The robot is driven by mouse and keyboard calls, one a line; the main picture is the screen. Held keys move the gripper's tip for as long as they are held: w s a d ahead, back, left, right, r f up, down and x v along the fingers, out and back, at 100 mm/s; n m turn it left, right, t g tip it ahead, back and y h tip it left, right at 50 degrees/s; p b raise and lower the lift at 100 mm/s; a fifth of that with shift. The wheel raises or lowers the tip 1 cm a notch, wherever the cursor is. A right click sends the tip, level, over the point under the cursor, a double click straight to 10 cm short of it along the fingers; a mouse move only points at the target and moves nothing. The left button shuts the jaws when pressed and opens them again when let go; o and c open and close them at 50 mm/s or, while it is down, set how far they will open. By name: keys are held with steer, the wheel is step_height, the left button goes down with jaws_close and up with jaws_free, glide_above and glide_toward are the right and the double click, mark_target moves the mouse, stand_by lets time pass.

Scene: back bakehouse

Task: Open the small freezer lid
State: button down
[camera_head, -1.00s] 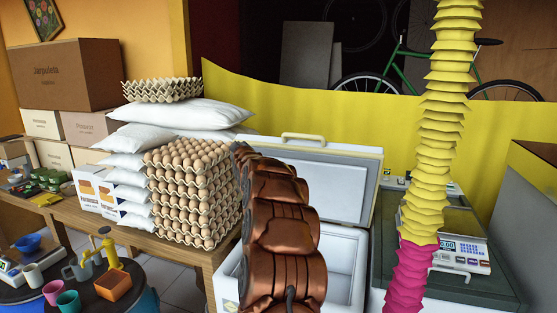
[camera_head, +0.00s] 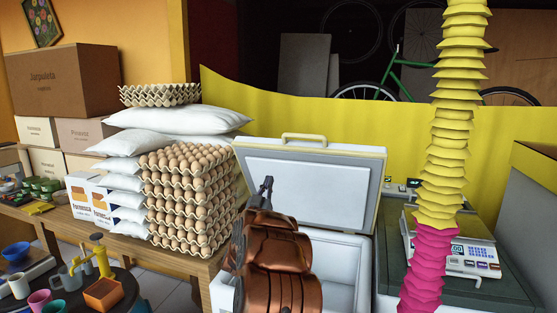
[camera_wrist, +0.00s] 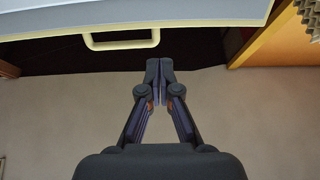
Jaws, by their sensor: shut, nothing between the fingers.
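The small freezer is a white chest (camera_head: 345,262) with its lid (camera_head: 310,175) standing raised at the back, its pale inner side facing me. The lid's cream handle (camera_head: 303,138) is on its top edge; in the wrist view the handle (camera_wrist: 121,44) shows near the top, beyond the fingertips. My gripper (camera_head: 266,186) is in front of the lid, partly hidden by my copper-coloured arm. In the wrist view my gripper (camera_wrist: 159,66) is shut with its fingertips together and empty, apart from the handle. My arm hides part of the freezer's left side and opening.
Stacked egg trays (camera_head: 188,205) and white sacks (camera_head: 125,170) stand on a wooden table close left of the freezer. A scale (camera_head: 460,255) sits on a dark-topped unit at right. A yellow partition (camera_head: 350,115) runs behind the lid.

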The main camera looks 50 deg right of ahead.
steer(key=p, duration=0.4)
glide_toward(282, 148)
steer(key=x, duration=0.4)
steer(key=shift+d+r, duration=0.15)
steer(key=shift+d, duration=0.15)
steer(key=shift+p+x, duration=0.65)
steer(key=shift+x, duration=0.65)
steer(key=shift+w, duration=0.1)
